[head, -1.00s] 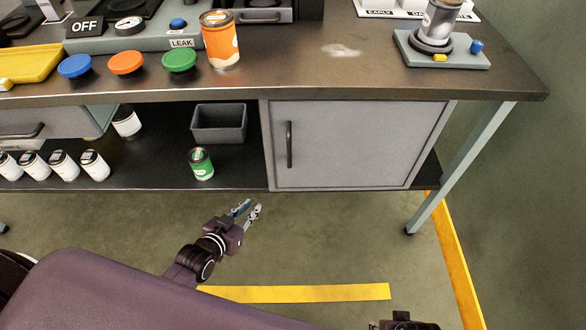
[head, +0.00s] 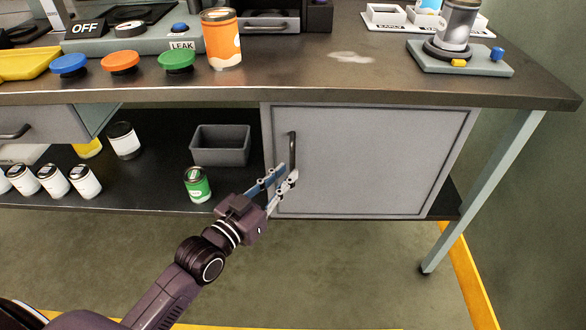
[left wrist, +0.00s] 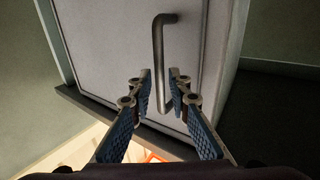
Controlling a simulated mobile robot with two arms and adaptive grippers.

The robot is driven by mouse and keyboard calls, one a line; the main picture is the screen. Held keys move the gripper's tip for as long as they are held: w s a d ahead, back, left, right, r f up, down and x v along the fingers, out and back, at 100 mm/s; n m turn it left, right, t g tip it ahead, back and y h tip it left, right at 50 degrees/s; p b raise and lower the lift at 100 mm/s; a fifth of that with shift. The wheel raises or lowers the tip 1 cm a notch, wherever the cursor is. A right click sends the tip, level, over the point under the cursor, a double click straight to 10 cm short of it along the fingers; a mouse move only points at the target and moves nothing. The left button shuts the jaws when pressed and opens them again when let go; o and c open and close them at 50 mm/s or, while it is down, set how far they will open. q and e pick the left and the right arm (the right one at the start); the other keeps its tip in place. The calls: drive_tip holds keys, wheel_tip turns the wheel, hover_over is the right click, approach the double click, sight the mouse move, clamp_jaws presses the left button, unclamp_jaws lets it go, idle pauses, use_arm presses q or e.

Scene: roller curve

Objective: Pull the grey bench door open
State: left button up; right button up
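The grey bench door (head: 375,160) is shut under the right part of the workbench, and its dark vertical bar handle (head: 292,152) is near its left edge. The door (left wrist: 105,45) and handle (left wrist: 158,60) also show in the left wrist view. My left gripper (head: 286,178) is at the lower part of the handle in the head view. In the left wrist view its blue-padded fingers (left wrist: 160,76) are apart, with the handle's lower part seen between them. Nothing shows it clamped on the handle. My right gripper is not in view.
On the lower shelf left of the door are a grey bin (head: 220,146), a green can (head: 197,184) and several white cans. The benchtop holds an orange can (head: 222,40) and coloured buttons. A bench leg (head: 480,190) stands right of the door. The floor in front is clear.

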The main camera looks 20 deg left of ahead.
sight(291, 169)
use_arm(q)
drive_tip(key=shift+x, duration=1.95)
clamp_jaws()
